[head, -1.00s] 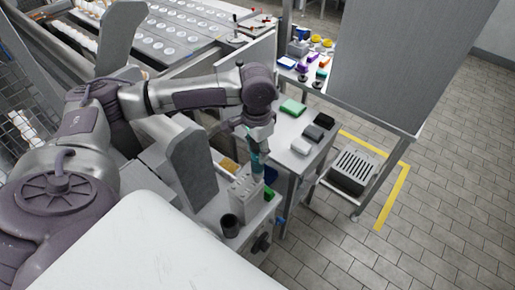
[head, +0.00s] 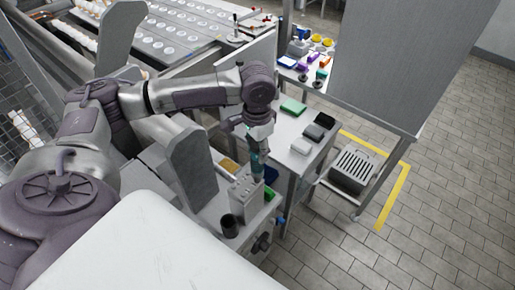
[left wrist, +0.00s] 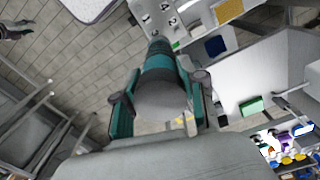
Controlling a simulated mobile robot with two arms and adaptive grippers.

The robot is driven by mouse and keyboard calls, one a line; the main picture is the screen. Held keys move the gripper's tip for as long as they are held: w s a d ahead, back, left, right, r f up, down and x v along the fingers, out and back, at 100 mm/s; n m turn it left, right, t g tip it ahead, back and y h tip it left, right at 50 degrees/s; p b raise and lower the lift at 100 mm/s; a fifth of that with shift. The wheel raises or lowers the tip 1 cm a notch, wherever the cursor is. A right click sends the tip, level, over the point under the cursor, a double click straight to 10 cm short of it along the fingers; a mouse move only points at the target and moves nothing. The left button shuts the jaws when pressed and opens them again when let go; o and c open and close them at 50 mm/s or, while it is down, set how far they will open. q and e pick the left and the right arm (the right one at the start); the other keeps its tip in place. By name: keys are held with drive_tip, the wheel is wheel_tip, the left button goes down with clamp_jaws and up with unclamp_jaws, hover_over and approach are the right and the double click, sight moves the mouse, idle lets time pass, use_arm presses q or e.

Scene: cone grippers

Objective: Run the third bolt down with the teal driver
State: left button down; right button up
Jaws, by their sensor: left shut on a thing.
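My left gripper (head: 258,148) is shut on the teal driver (head: 256,165), which points down at the grey bolt block (head: 243,192). In the left wrist view the teal driver (left wrist: 160,62) sits between the two fingers of that gripper (left wrist: 162,110), and its dark far end reaches the block (left wrist: 152,14). The block has numbers and holes on top. The driver's tip and the third bolt are too small or hidden to tell whether they touch. A dark gripper-like shape (left wrist: 15,31) at the wrist view's top left may be my right gripper; its jaws are unclear.
A black cup (head: 229,226) stands just in front of the block. A dark blue tray (left wrist: 214,46) is close beside it. The side table (head: 290,130) holds a green box (head: 293,106) and dark and white boxes. A tall grey panel (head: 193,168) stands left of the driver.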

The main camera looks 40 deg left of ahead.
use_arm(q)
drive_tip(key=shift+r, duration=0.15)
drive_tip(key=shift+w+r, duration=0.1)
drive_tip(key=shift+r, duration=2.9)
drive_tip(key=shift+f, duration=0.15)
